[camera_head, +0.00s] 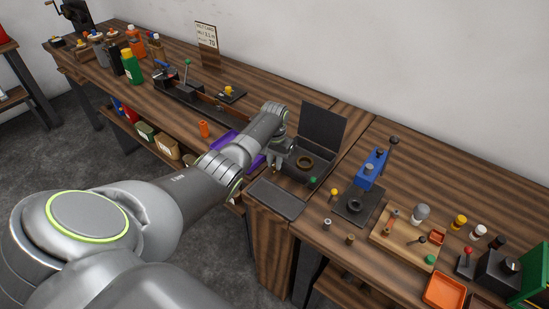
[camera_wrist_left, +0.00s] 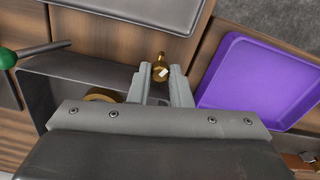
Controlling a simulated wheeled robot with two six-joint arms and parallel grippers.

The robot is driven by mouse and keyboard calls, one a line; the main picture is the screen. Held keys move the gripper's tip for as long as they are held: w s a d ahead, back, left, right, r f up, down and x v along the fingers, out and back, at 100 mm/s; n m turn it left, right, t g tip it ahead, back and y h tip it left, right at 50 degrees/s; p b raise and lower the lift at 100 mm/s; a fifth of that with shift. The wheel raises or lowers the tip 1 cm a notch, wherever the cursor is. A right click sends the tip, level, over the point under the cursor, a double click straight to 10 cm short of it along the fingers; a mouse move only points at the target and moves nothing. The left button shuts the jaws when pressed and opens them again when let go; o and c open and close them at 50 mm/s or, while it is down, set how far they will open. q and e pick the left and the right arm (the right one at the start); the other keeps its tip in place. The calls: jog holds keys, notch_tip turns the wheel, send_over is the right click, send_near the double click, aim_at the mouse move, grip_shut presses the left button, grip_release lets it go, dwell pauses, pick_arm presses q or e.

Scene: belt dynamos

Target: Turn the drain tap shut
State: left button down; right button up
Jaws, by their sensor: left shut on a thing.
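The brass drain tap (camera_wrist_left: 161,70) shows in the left wrist view at the edge of a dark metal basin (camera_wrist_left: 75,68), with a pale mark on its face. My left gripper (camera_wrist_left: 162,82) has its fingers on either side of the tap and is shut on it. In the head view my left gripper (camera_head: 277,163) is at the left side of the basin, below its raised dark lid (camera_head: 323,128). The tap is hidden there behind the gripper and arm. My right gripper is in neither view.
A brass ring (camera_head: 305,162) lies in the basin, near a green knob (camera_head: 313,180). A purple tray (camera_wrist_left: 262,80) is beside the bench, lower down. A dark flat plate (camera_head: 276,197) lies in front. A blue press (camera_head: 371,169) and small parts stand on the right bench.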

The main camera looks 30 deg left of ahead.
pick_arm(q)
jog(key=shift+w+r+n+p, duration=0.1)
jog(key=shift+n+p, duration=0.4)
jog(key=shift+n, duration=0.7)
jog(key=c, duration=1.3)
grip_release()
jog(key=shift+a, duration=0.1)
jog(key=shift+c, duration=0.2)
